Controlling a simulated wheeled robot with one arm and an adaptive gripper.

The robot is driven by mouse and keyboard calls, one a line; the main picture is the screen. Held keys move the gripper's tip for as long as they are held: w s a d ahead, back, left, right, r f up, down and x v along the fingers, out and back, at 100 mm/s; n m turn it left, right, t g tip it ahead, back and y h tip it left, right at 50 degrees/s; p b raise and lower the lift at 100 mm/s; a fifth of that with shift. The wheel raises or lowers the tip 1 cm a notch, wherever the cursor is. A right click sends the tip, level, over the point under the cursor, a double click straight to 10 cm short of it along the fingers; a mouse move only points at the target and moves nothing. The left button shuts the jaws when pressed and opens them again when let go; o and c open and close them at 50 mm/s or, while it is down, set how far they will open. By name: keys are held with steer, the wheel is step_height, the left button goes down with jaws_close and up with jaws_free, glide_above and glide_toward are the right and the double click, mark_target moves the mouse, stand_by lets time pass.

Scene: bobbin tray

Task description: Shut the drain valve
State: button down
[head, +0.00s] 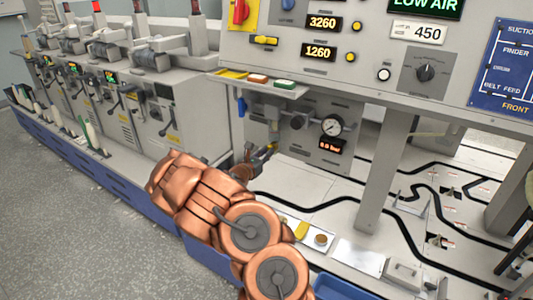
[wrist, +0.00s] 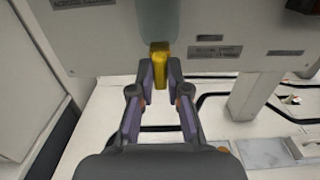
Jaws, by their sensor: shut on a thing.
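The drain valve shows as a yellow handle (wrist: 160,62) in the middle of the wrist view, just below a grey-green translucent bowl (wrist: 163,20). My gripper (wrist: 161,74) has one finger on each side of the handle and is shut on it. The handle points down toward my gripper in this view. In the head view, my copper-coloured arm reaches up to the panel, and my gripper (head: 249,170) is mostly hidden behind it. A bit of the yellow handle (head: 268,149) shows there below the fittings. The valve body is hard to make out.
A pressure gauge (head: 332,126) with a small red display sits right of the valve. A small shelf (head: 262,88) with coloured trays juts out above. A grey post (head: 385,170) stands to the right. Below lies a pale deck with black tracks and small parts.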

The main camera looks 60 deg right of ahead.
steer(key=shift+n, duration=0.3)
steer(key=n+p, duration=0.1)
steer(key=n, duration=0.4)
steer(key=n+p, duration=0.1)
steer(key=n, duration=0.5)
steer(key=n+p, duration=0.2)
steer(key=n, duration=0.4)
steer(key=shift+w+f, duration=0.15)
steer(key=shift+w, duration=0.1)
steer(key=shift+n, duration=0.3)
steer(key=c, duration=1.1)
jaws_free()
steer(key=shift+c, duration=0.2)
steer(key=shift+a, duration=0.1)
steer(key=a, duration=1.2)
steer(key=shift+s, duration=0.3)
